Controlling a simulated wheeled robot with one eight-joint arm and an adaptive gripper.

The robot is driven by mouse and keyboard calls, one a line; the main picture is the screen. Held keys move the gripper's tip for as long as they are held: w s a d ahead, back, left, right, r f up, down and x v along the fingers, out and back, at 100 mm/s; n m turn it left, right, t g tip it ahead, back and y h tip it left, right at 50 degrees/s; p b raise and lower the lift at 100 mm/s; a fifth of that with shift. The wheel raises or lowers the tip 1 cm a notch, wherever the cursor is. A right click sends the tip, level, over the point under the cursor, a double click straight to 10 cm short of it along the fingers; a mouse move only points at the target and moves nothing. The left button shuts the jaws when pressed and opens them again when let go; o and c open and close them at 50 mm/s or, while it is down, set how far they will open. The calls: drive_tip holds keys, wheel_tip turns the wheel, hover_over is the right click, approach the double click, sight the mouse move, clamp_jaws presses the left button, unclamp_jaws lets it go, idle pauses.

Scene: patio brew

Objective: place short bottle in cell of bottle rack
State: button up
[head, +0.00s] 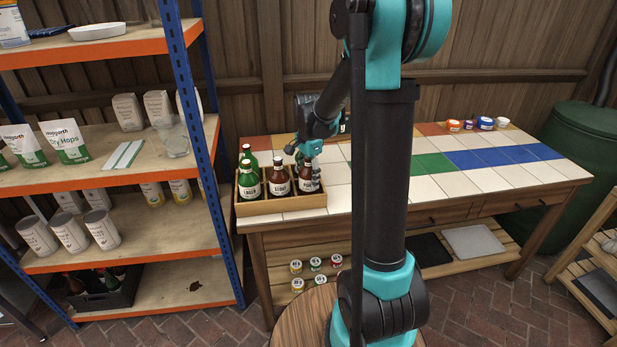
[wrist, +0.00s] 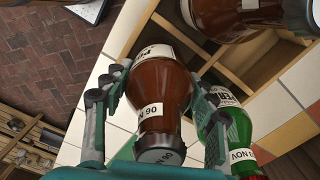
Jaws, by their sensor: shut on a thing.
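My gripper (head: 310,152) is shut on a brown short bottle (head: 309,180) with a pale label, at the right end of the wooden bottle rack (head: 285,205). In the wrist view the fingers of my gripper (wrist: 160,88) lie on both sides of this bottle (wrist: 165,75), its cap toward the camera. The bottle's base is hidden, so I cannot tell whether it rests in a cell. The rack (wrist: 225,65) shows empty dividers in the wrist view. Another brown bottle (head: 280,181) and green bottles (head: 249,180) stand left of the held one.
The rack sits at the left end of a tiled table (head: 480,180). A shelving unit (head: 150,180) with a blue post stands close on the left. Small jars (head: 485,122) sit at the table's back right. The tiled top between is largely clear.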

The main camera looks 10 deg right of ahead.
drive_tip(key=shift+f, duration=0.1)
drive_tip(key=o, duration=1.7)
wheel_tip(320, 180, up, 12)
drive_tip(key=shift+r, duration=0.15)
